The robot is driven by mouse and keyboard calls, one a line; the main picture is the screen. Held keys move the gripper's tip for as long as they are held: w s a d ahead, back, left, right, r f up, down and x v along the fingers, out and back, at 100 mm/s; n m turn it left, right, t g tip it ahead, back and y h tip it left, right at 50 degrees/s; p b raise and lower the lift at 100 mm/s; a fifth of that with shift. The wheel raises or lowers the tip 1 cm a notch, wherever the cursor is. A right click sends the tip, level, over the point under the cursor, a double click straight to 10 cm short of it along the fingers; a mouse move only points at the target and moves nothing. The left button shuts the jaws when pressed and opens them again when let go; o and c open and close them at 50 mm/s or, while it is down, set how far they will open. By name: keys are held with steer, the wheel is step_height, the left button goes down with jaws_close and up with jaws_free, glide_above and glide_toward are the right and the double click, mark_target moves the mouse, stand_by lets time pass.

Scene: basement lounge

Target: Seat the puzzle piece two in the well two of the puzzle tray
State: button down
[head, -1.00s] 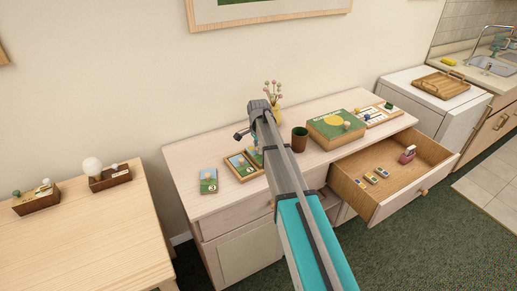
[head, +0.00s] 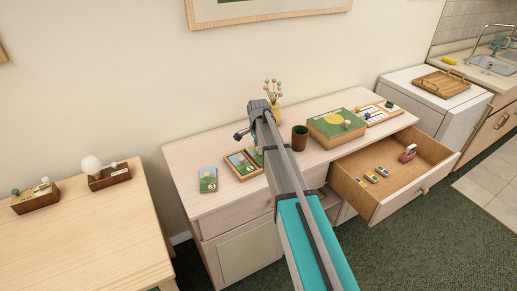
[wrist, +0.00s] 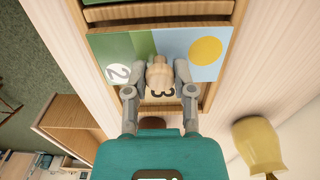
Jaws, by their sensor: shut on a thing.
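Puzzle piece two (wrist: 115,45) is a flat tile with a white 2, green bands, blue sky and a yellow disc. My gripper (wrist: 158,75) is shut on its pale wooden knob (wrist: 157,70) in the wrist view. The piece is over the wooden puzzle tray (wrist: 238,22), slightly turned against its rim. I cannot tell whether it touches the tray or hangs above it. A number 3 shows on the tray just beyond the knob; well two is hidden under the piece. In the head view my arm partly covers the tray (head: 236,171), and my fingertips are hidden.
A tile marked 3 (head: 208,181) lies left of the tray on the dresser. A yellow vase (wrist: 258,142) stands close to the tray. A brown cup (head: 299,138) and a green box (head: 335,124) stand to the right. An open drawer (head: 392,205) juts out in front.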

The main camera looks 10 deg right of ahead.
steer(key=shift+f+b, duration=0.8)
steer(key=shift+f, duration=0.05)
steer(key=shift+c, duration=1.9)
jaws_free()
steer(key=shift+r, duration=0.2)
